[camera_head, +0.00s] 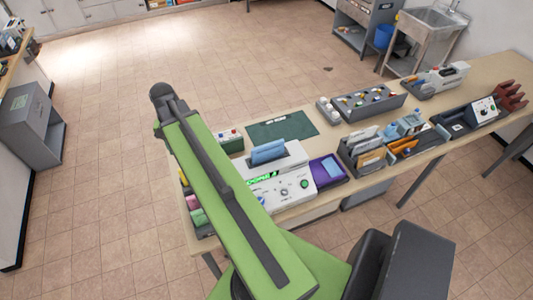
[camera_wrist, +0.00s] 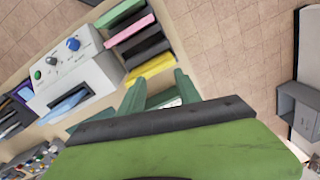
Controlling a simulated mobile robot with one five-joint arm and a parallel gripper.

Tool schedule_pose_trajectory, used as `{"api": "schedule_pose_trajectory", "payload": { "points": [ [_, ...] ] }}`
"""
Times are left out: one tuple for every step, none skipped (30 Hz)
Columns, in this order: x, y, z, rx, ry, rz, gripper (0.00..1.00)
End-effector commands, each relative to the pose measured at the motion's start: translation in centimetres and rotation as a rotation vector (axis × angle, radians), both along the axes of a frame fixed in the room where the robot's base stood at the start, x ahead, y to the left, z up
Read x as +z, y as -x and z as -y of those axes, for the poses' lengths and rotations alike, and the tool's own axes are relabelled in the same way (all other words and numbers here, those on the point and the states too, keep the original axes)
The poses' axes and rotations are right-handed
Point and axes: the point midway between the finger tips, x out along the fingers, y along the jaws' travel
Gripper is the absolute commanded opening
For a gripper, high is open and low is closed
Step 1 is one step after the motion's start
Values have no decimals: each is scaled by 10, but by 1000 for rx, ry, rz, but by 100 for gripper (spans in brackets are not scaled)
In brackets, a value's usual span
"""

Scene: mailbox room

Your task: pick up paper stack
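I cannot tell for sure which thing is the paper stack. A blue folded sheet or pad (camera_head: 268,152) rests in the top of a white machine with knobs (camera_head: 285,190); it also shows in the wrist view (camera_wrist: 66,104). Another blue flat piece (camera_head: 332,166) lies in a purple tray (camera_head: 318,173). My gripper (camera_wrist: 160,84) shows two green-grey fingers set apart in the wrist view. It is open, and I see nothing held. It is beside the machine, near the colored blocks at the table's end. In the head view my arm hides the gripper.
The long table (camera_head: 355,128) carries a green mat (camera_head: 283,130), dark sorters with envelopes (camera_head: 365,150) and a grey bottle tray (camera_head: 368,101). Pink, black and yellow blocks (camera_wrist: 150,52) lie close to my gripper. A grey cabinet (camera_head: 32,125) stands left; open floor lies between.

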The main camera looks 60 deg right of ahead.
Motion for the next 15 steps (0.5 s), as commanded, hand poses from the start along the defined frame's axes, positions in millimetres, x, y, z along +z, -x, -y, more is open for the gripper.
{"api": "schedule_pose_trajectory", "payload": {
  "points": [
    [-1,12,37,-126,-11,-5,40],
    [-1,21,57,-206,-17,-9,40],
    [-1,36,85,-320,-27,-14,40],
    [-1,49,107,-411,-35,-19,40],
    [-1,63,129,-505,-45,-23,40],
    [-1,83,158,-632,-57,-27,40],
    [-1,99,178,-724,-66,-31,40],
    [-1,115,196,-813,-74,-34,40],
    [-1,137,218,-922,-86,-40,40],
    [0,151,232,-994,-94,-44,40],
    [0,165,243,-1058,-100,-46,40],
    [0,180,256,-1133,-108,-49,40],
    [0,190,264,-1179,-113,-51,40],
    [0,199,270,-1218,-118,-52,40],
    [0,207,276,-1258,-123,-54,40]
  ]
}}
